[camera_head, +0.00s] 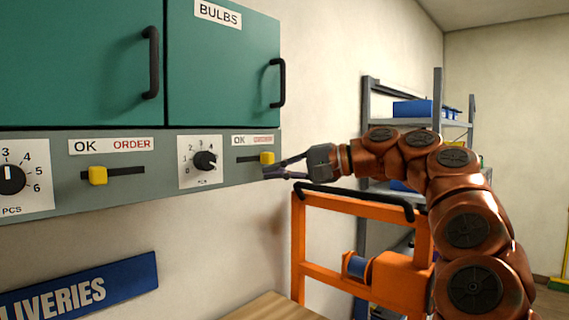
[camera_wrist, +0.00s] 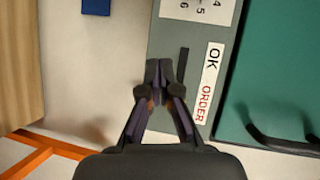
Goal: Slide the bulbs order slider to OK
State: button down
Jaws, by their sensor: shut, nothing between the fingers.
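The bulbs order slider is a yellow knob (camera_head: 267,158) on a dark horizontal slot (camera_head: 246,159) in the grey panel under the BULBS cabinet. The knob sits at the right part of the slot, under the red ORDER word; OK (camera_head: 239,140) is printed to the left. My gripper (camera_head: 267,171) is shut and empty, its tips at the panel's right end, close to the knob and slightly below it; contact cannot be told. In the wrist view my shut fingertips (camera_wrist: 158,67) are beside the slot (camera_wrist: 183,66), and the knob is not visible there.
Left of this slider is a black dial (camera_head: 205,160), then another order slider with a yellow knob (camera_head: 97,175) at its OK side. A cabinet handle (camera_head: 276,83) juts out above. An orange frame (camera_head: 350,205) stands below my arm; a wooden surface (camera_head: 270,308) lies below the panel.

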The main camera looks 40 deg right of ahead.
aim_at(279, 157)
jog(key=s+d+r+m+t+h, duration=0.1)
jog(key=d+m+t, duration=0.1)
jog(key=d, duration=0.5)
jog(key=s+d+m+t+h, duration=0.1)
jog(key=s+d, duration=0.1)
jog(key=d, duration=0.5)
jog(key=shift+r+m+t, duration=0.4)
jog(key=shift+w, duration=0.1)
jog(key=p+x, duration=0.1)
jog(key=x, duration=0.8)
jog(key=shift+w+a, duration=0.2)
jog(key=shift+w, duration=0.15)
jog(key=shift+w+a, duration=0.15)
jog(key=shift+a, duration=0.05)
jog(key=shift+s+a+p, duration=0.15)
jog(key=shift+s+a, duration=0.1)
jog(key=shift+a, duration=0.6)
jog(key=shift+s+a+p, duration=0.15)
jog(key=shift+s+a, duration=0.1)
jog(key=shift+a, duration=0.6)
jog(key=shift+a, duration=0.15)
